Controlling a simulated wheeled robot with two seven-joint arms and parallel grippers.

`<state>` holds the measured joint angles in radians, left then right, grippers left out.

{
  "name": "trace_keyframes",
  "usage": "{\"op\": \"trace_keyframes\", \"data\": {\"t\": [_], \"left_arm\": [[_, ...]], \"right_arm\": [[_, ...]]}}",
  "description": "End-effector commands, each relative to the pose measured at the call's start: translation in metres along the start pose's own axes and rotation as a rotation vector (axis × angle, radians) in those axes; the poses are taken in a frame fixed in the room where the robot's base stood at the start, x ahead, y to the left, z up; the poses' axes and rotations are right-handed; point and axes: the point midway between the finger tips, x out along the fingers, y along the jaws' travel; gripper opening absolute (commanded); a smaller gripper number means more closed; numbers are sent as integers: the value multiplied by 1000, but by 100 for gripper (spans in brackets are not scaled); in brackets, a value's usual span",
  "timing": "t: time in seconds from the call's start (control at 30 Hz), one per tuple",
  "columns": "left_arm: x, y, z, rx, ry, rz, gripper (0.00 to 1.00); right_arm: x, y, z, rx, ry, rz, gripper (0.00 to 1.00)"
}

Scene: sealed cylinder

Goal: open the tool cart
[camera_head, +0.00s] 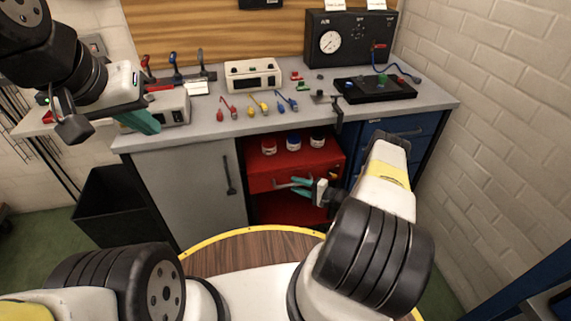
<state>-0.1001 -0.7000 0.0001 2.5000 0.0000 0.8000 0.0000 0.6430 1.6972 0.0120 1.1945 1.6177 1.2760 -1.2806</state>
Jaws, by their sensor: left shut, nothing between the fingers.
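The red tool cart (262,181) stands under the workbench, between a grey cabinet and blue drawers. Its front panel has a light bar handle (283,185). Below the panel is a dark gap and a lower red surface (285,208). My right gripper (296,187) is at the right end of the handle, its teal fingers apart, one above the other. I cannot tell whether they touch the handle. My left gripper (154,128) is shut and empty, high at the left, in front of the bench's left end, away from the cart.
Several jars (293,141) stand in the cart's top. The grey cabinet (190,180) is left of it, blue drawers (405,128) right. The workbench (215,131) holds tools, plugs and a gauge box (345,38). A black bin (103,205) stands left; a brick wall (500,120) bounds the right.

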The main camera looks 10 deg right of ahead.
Motion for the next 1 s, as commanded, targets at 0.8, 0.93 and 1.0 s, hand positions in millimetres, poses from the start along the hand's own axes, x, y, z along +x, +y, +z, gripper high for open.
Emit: {"op": "trace_keyframes", "data": {"t": [0.8,0.93,1.0], "left_arm": [[0,0,0,0,0,0,0],[0,0,0,0,0,0,0],[0,0,0,0,0,0,0]], "right_arm": [[17,0,0,0,-1,0,0],[17,0,0,-1,-1,0,0],[17,0,0,-1,-1,0,0]]}}
